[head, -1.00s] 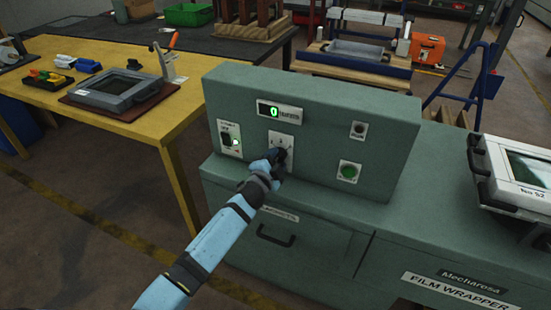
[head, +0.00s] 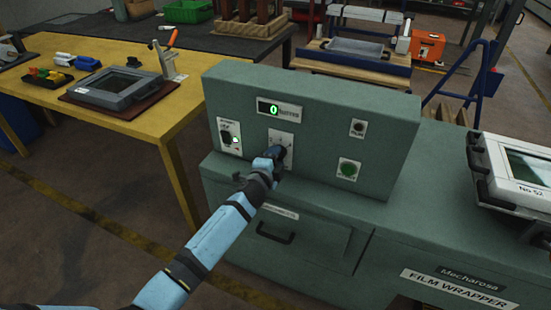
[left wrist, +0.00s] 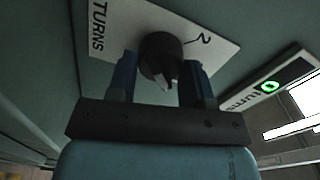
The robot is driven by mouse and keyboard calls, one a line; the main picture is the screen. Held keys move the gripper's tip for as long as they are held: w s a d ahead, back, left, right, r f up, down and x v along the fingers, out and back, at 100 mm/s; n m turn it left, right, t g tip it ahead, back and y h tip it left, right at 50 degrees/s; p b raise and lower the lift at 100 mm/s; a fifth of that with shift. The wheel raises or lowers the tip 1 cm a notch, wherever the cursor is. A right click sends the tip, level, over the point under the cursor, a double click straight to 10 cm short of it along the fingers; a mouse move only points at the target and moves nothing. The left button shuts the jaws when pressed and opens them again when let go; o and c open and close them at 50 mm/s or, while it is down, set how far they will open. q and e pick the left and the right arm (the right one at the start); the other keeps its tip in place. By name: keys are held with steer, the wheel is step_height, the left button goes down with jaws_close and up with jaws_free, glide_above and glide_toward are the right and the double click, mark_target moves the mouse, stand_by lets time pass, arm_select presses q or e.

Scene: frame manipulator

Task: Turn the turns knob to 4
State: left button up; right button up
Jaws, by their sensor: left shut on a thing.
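The turns knob (left wrist: 160,52) is black with a pale pointer mark and sits on a white plate (left wrist: 215,40) lettered TURNS, where a 2 shows. In the head view the plate (head: 281,139) is in the middle of the green control box. My left gripper (head: 275,155) reaches it from below; the fingers hide the knob there. In the left wrist view my left gripper (left wrist: 160,72) is shut on the knob, one blue finger on each side. The display (head: 279,110) above the plate reads 0. My right gripper is not in view.
A black switch (head: 229,133) with a small light is left of the knob plate. A green button (head: 348,170) and a dark round control (head: 358,129) are to its right. A drawer handle (head: 273,234) is below. A yellow table (head: 140,140) stands at the left.

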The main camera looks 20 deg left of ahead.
arm_select(q)
steer(key=o, duration=0.9)
steer(key=shift+o, duration=0.2)
steer(key=s+a+p, duration=0.1)
steer(key=s, duration=1.2)
steer(key=shift+s+r, duration=0.35)
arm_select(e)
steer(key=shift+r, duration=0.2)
